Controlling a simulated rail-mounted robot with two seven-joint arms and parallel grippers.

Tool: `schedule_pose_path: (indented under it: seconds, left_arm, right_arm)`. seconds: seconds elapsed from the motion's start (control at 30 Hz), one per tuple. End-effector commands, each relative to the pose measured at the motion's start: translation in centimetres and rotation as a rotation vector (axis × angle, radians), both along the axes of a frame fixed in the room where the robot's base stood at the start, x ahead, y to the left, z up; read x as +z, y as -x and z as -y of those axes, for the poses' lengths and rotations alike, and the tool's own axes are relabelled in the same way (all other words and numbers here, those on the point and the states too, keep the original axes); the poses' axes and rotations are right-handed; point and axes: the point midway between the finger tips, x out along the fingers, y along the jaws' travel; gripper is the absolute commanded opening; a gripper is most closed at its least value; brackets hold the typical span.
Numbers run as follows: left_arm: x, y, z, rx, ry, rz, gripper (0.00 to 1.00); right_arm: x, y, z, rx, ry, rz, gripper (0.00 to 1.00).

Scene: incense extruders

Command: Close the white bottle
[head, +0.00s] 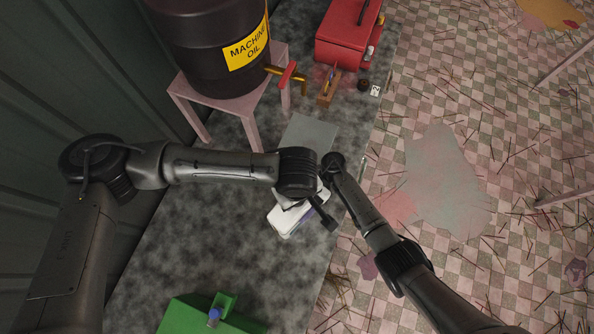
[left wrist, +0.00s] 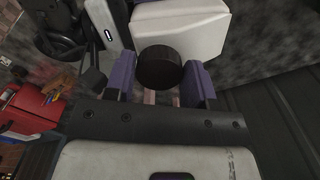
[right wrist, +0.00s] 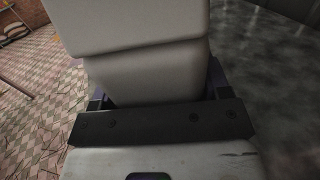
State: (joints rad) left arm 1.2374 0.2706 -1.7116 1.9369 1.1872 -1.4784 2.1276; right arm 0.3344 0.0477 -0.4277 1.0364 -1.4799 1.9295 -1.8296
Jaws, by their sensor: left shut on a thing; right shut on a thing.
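A large pale white bottle (right wrist: 140,50) fills the middle of the right wrist view. My right gripper (right wrist: 157,86) is shut on it, one finger at each side. In the left wrist view a round black cap (left wrist: 158,68) sits between the purple fingers of my left gripper (left wrist: 161,77), which is shut on it. In the head view my arm ends meet over the table and largely hide both.
The grey mottled table (head: 190,235) holds a red toolbox (head: 347,35) at the back, a grey plate (head: 308,134) and a green object (head: 190,316) at the front. A black oil drum (head: 205,50) stands on a pink stand (head: 230,108). The table's right edge is close to my grippers.

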Motion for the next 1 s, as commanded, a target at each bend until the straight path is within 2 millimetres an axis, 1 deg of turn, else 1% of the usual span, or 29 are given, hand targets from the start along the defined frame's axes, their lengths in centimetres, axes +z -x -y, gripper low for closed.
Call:
schedule_pose_path:
  seconds: [0.03,0.07,0.17,0.27,1.0]
  left_arm:
    - [-0.11,-0.01,-0.01,0.001,0.000,0.000,0.29]
    - [-0.13,-0.01,0.00,0.001,0.000,0.000,0.29]
    - [-0.11,0.00,-0.02,-0.026,0.000,0.000,0.29]
    - [-0.12,0.02,-0.05,-0.149,0.001,0.000,0.29]
    - [-0.16,-0.26,-0.54,-1.652,-0.001,0.001,0.29]
  right_arm:
    - [-0.01,0.00,0.01,0.000,0.000,0.000,0.27]
    - [-0.01,0.00,0.01,0.000,0.000,0.000,0.04]
    - [-0.02,0.00,0.01,0.000,0.000,0.000,0.04]
    - [-0.02,0.00,0.01,0.000,0.000,0.000,0.04]
    - [-0.02,0.02,0.03,0.000,0.001,-0.001,0.04]
